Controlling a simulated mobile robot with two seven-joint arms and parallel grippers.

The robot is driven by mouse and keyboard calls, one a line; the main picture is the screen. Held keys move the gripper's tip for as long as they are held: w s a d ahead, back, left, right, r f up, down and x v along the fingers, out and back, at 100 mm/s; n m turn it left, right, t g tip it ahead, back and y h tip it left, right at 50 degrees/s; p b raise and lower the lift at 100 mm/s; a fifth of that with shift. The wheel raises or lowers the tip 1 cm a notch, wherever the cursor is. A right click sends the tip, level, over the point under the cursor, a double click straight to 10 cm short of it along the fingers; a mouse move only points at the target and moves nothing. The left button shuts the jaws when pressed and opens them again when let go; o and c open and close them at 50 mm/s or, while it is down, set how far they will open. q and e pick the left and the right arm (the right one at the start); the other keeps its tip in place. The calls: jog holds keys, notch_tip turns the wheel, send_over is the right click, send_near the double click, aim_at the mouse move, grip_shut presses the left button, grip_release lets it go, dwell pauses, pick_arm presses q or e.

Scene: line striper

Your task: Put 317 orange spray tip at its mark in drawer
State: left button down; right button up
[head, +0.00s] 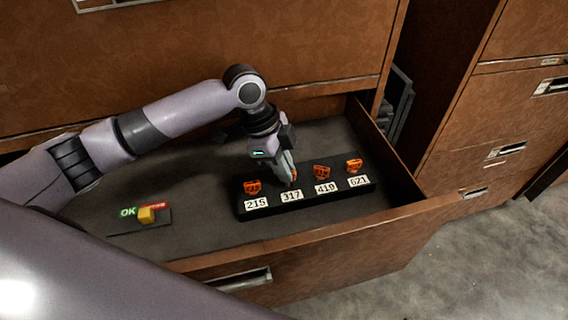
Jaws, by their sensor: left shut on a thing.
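A black holder (318,198) stands in the open drawer, with white labels 215, 317, 419 and 521 or 621 along its front. Orange spray tips stand behind label 215 (252,187), label 419 (321,172) and the rightmost label (354,165). My left gripper (291,180) points down at the holder, behind the 317 label (292,196). It is shut on an orange spray tip (294,174), which is mostly hidden by the fingers. I cannot tell whether that tip touches the holder. My right gripper is not in view.
The wooden drawer (300,243) is pulled out, with its front wall and right wall around the holder. A small plate with a green OK mark, a red mark and a yellow block (146,215) lies at the drawer's left. Dark drawer floor is free between them.

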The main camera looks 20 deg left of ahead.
pick_arm(q)
jog(key=shift+f, duration=0.6)
jog(key=c, duration=0.8)
grip_release()
jog(key=shift+p+v, duration=0.45)
jog(key=shift+v, duration=3.05)
